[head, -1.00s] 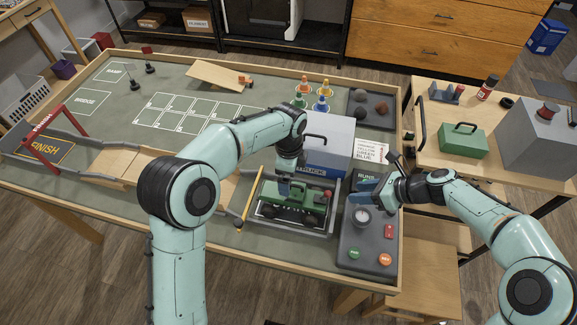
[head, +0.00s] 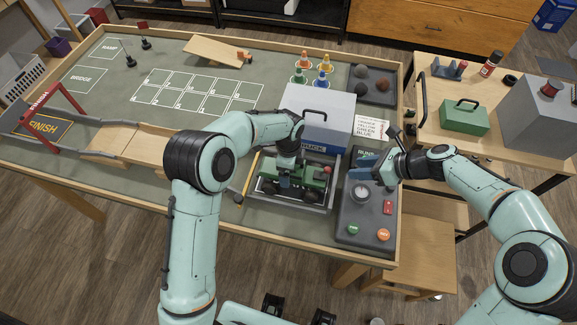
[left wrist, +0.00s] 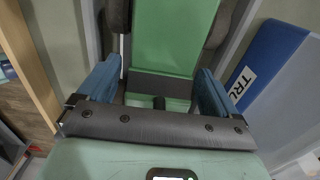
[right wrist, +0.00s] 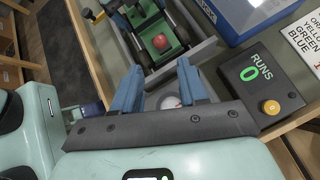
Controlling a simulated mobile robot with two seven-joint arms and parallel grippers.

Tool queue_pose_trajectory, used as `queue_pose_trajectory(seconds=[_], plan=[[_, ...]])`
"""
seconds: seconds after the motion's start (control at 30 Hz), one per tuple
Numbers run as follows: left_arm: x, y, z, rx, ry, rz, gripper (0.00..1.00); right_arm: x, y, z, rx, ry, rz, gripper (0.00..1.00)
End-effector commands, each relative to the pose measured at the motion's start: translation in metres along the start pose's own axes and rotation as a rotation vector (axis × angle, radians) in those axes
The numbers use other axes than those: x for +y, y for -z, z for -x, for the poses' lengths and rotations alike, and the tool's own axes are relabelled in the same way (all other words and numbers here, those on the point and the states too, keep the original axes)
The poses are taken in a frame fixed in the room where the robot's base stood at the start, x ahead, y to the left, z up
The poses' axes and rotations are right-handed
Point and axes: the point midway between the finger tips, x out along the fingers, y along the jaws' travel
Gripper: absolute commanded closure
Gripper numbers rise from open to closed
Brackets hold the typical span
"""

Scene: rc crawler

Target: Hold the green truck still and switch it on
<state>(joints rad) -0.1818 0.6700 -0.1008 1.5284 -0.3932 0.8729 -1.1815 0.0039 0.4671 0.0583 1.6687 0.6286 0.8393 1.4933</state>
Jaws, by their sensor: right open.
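The green truck (head: 312,175) stands on dark wheels in a grey tray (head: 300,205) at the table's front. A red round knob (head: 327,170) sits on its right end and also shows in the right wrist view (right wrist: 160,42). My left gripper (head: 286,173) is down over the truck. In the left wrist view its blue fingers (left wrist: 160,82) straddle the green body (left wrist: 172,35); whether they press on it cannot be told. My right gripper (head: 368,172) is open and empty above the control console, right of the truck, with the dial between its fingers (right wrist: 160,75).
The console (head: 350,228) has a dial (head: 360,193), a red switch and green and orange buttons. A grey box with a blue front (head: 325,105) stands behind the truck. A wooden ramp track (head: 115,145) lies left. A side table (head: 440,75) stands right.

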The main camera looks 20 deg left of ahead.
Motion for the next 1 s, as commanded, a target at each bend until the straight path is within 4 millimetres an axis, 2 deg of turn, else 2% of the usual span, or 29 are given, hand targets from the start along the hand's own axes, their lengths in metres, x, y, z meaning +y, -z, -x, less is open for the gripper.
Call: queue_pose_trajectory(seconds=[0.03,0.2,0.27,0.33,0.37,0.53,0.63,1.0], plan=[[0.0,0.0,0.0002,0.0,0.0,0.0,0.26,0.0,0.0,0.0,0.0,0.0,0.0,0.57],[0.0,0.0001,0.0003,0.0,0.0,0.0,0.81,0.0,0.0,0.0,0.0,0.0,0.0,0.57],[0.0,0.0002,0.0004,0.0,0.0,0.0,0.81,0.0,0.0,0.0,0.0,0.0,0.0,0.74],[0.0,0.0002,0.0004,0.0,0.0,0.0,0.82,0.0,0.0,0.0,0.0,0.0,0.0,0.96],[-0.0001,0.0002,0.0004,0.0,0.0,0.0,0.82,0.0,0.0,0.0,0.0,0.0,0.0,1.0],[-0.0001,0.0003,0.0005,0.0,0.0,0.0,0.82,0.0004,-0.0008,0.0005,0.003,-0.005,0.08,1.0],[-0.0001,0.0003,0.0006,0.0,0.0,0.0,0.82,0.0015,-0.0019,0.0013,0.009,-0.017,0.235,1.0],[-0.0002,0.0003,0.0008,0.0,0.001,-0.001,0.82,0.0059,-0.0076,0.0081,0.018,-0.096,1.175,1.0]])
